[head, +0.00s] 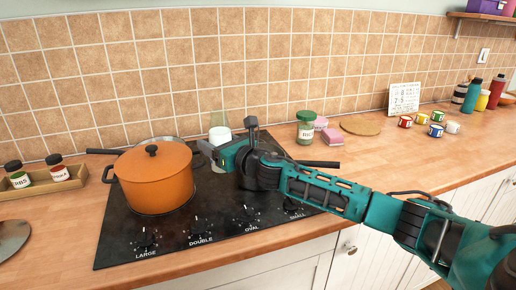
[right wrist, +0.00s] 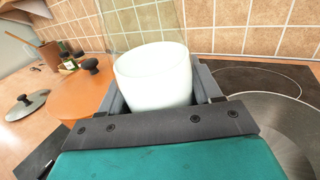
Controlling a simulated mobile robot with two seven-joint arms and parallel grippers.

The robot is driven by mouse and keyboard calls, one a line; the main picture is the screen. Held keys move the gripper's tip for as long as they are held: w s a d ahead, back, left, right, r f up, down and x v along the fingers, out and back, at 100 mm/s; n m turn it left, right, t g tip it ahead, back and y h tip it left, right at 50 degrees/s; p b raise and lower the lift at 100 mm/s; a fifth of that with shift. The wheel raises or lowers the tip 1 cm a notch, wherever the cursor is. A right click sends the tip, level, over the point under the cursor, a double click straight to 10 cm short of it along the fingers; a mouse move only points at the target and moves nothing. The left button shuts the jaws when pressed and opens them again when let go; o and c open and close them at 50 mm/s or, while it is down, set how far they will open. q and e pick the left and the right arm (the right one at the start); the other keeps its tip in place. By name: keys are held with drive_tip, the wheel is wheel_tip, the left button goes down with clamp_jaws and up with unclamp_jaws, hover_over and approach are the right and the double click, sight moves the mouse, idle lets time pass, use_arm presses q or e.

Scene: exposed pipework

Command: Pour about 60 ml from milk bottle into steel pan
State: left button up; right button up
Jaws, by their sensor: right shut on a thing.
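The milk bottle (head: 220,134) is clear glass above and white below, and stands about upright over the hob. It also shows in the right wrist view (right wrist: 153,78) between the jaws. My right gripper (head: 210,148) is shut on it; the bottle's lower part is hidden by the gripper. In the right wrist view a steel pan (right wrist: 272,125) lies to the right of the bottle, apart from it. In the head view my gripper and arm hide most of that pan; a dark handle (head: 319,164) sticks out to the right. My left gripper is not in view.
An orange lidded pot (head: 154,180) stands on the black hob (head: 205,230), left of my gripper. Another pan rim shows behind it. A green-lidded jar (head: 305,128) and pink blocks stand right of the hob. Spice jars sit in a tray (head: 44,186) at left.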

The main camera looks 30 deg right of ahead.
sight(218, 129)
drive_tip(key=shift+d+r+m+p, duration=0.1)
drive_tip(key=shift+r+m+p, duration=0.75)
drive_tip(key=shift+r, duration=1.1)
drive_tip(key=shift+f+m+b, duration=0.25)
drive_tip(key=shift+m+b, duration=0.15)
drive_tip(key=shift+m, duration=0.15)
drive_tip(key=shift+d+m+t, duration=0.15)
drive_tip(key=shift+m+t, duration=0.05)
drive_tip(key=shift+m, duration=0.5)
drive_tip(key=shift+d+m+t, duration=0.15)
drive_tip(key=shift+m+t, duration=0.05)
drive_tip(key=shift+m, duration=0.5)
drive_tip(key=shift+d+f+m, duration=0.1)
drive_tip(key=shift+d+m, duration=0.05)
drive_tip(key=shift+m, duration=0.45)
drive_tip(key=shift+d+f+m, duration=0.1)
drive_tip(key=shift+d+m, duration=0.05)
drive_tip(key=shift+m, duration=0.45)
drive_tip(key=m+b, duration=0.1)
drive_tip(key=a+f+m+b, duration=0.1)
drive_tip(key=m, duration=0.1)
drive_tip(key=shift+t+h+b, duration=0.3)
drive_tip(key=shift+h+b, duration=0.1)
drive_tip(key=shift+a+m+b, duration=0.15)
drive_tip(key=shift+m+b, duration=0.2)
drive_tip(key=shift+m, duration=0.85)
drive_tip(key=shift+a+m+h+b, duration=0.1)
drive_tip(key=shift+m+h+b, duration=0.2)
drive_tip(key=shift+m, duration=0.6)
